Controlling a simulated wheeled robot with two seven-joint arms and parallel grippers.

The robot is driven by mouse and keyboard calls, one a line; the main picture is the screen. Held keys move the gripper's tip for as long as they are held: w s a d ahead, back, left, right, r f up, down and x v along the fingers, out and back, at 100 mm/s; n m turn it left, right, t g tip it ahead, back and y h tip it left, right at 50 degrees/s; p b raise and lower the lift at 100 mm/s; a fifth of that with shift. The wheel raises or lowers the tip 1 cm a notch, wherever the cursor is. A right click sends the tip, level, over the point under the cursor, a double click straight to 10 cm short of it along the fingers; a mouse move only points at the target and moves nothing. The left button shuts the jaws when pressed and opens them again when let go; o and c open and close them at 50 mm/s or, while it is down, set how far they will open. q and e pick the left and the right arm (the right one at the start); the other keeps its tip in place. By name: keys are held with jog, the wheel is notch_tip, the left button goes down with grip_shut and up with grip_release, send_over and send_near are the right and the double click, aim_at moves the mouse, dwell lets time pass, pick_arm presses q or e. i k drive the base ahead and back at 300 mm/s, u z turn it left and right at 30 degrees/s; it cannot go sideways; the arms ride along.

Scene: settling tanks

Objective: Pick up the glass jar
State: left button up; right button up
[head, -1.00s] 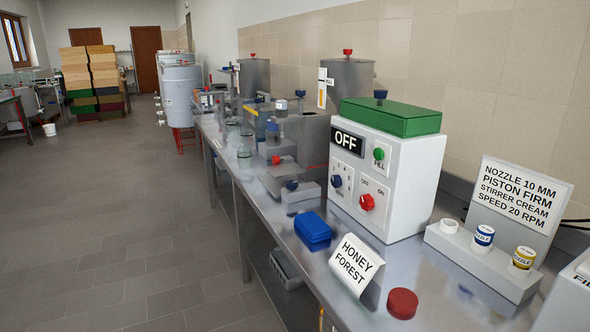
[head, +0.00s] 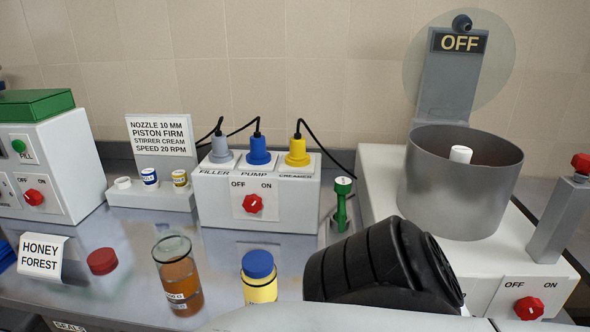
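A clear glass jar (head: 178,275) with amber contents and a small label stands upright on the steel bench at the lower left of the head view. Its top shows no lid. A second jar (head: 259,280), yellow with a blue lid, stands to its right. Neither gripper shows in the view. A black ribbed part and a pale link, which look like my own arm, cover the bottom right, so the bench there is hidden.
A red lid (head: 102,261) and a "HONEY FOREST" sign (head: 42,256) are left of the jar. Behind stand a nozzle rack (head: 150,198) and a plug box (head: 256,205). A grey bowl machine (head: 460,190) stands at right. Some bench between lid and jar is clear.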

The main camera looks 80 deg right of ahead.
aim_at(172, 252)
jog(key=u, duration=0.5)
jog(key=i, duration=0.65)
jog(key=z, duration=3.3)
jog(key=k, duration=0.35)
jog(key=u, duration=0.45)
jog(key=i, duration=0.5)
jog(key=u, duration=0.3)
